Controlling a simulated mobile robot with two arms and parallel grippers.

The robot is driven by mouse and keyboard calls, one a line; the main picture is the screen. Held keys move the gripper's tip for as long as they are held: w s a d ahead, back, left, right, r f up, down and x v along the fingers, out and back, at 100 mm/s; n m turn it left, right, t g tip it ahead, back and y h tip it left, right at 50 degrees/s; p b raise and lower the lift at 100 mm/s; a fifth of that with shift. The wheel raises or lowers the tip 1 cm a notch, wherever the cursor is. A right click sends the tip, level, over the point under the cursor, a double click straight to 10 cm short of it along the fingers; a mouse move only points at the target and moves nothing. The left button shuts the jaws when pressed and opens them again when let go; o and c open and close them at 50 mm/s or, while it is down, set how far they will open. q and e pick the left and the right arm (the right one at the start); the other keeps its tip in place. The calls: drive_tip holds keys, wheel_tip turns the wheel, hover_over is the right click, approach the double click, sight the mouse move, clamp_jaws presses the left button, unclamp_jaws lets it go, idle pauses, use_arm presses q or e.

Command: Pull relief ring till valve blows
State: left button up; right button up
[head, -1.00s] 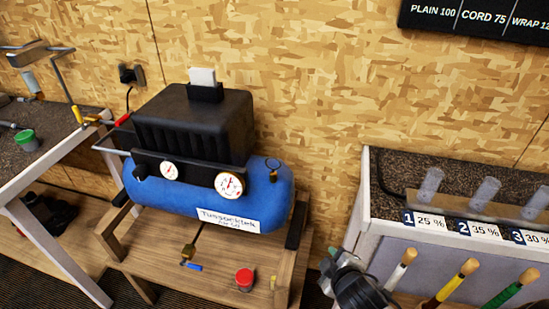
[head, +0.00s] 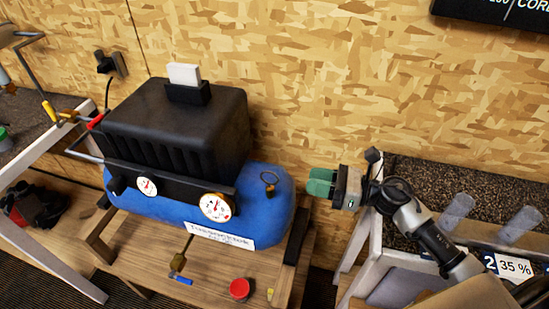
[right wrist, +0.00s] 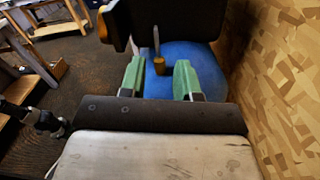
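The blue compressor tank (head: 165,207) sits on a wooden stand under a black housing (head: 180,125). The relief ring (head: 269,177) stands on a small brass valve (head: 270,191) on top of the tank's right end. My right gripper (head: 314,185), with green fingers, is to the right of the ring and apart from it. In the right wrist view its fingers (right wrist: 159,80) are spread and empty. The brass valve (right wrist: 159,66) shows ahead between them, with the ring seen edge-on above it.
Two dial gauges (head: 215,207) are on the tank's front. A red cap (head: 240,289) and a blue-handled drain valve (head: 178,270) are low by the stand. A speckled counter (head: 440,180) is at right, and the wood-chip wall (head: 330,90) is close behind.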

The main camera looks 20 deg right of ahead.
sight(271, 173)
drive_tip(key=p+x, duration=0.3)
drive_tip(key=x, duration=0.6)
drive_tip(key=shift+s+a+r, duration=0.1)
drive_tip(key=shift+a+r, duration=0.05)
drive_tip(key=shift+a, duration=0.15)
drive_tip(key=shift+w+a, duration=0.25)
drive_tip(key=shift+a, duration=0.3)
use_arm(q)
drive_tip(key=r, duration=0.1)
drive_tip(key=s+r, duration=0.1)
drive_tip(key=r, duration=0.1)
drive_tip(key=shift+s+a+r, duration=0.15)
drive_tip(key=shift+a+r, duration=0.1)
drive_tip(key=shift+a, duration=0.15)
use_arm(e)
drive_tip(key=shift+c, duration=0.7)
use_arm(q)
drive_tip(key=shift+s+d, duration=0.1)
drive_tip(key=shift+s, duration=0.3)
use_arm(e)
clamp_jaws()
